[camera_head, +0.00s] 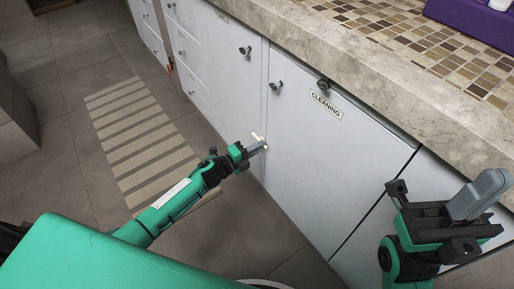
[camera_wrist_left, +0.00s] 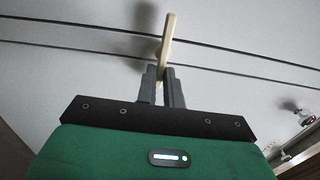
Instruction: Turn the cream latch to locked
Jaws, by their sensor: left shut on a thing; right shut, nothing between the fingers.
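The cream latch (camera_wrist_left: 168,37) shows in the left wrist view as a pale slim bar, nearly upright in that picture and tilted slightly. In the head view the latch (camera_head: 256,136) is a small pale piece at the edge of the white cabinet front. My left gripper (camera_wrist_left: 161,87) is shut on the latch's lower part, between its grey fingers; in the head view the left gripper (camera_head: 256,147) is at the cabinet front. The latch's pivot is hard to make out. My right gripper (camera_head: 480,195) is shut and empty at the lower right, away from the latch.
A cabinet door (camera_head: 330,170) labelled CLEANING carries dark round knobs. A stone counter (camera_head: 390,75) with a mosaic top runs above it, with a purple object (camera_head: 475,22) at the far right. A striped mat (camera_head: 140,130) lies on the tiled floor at left.

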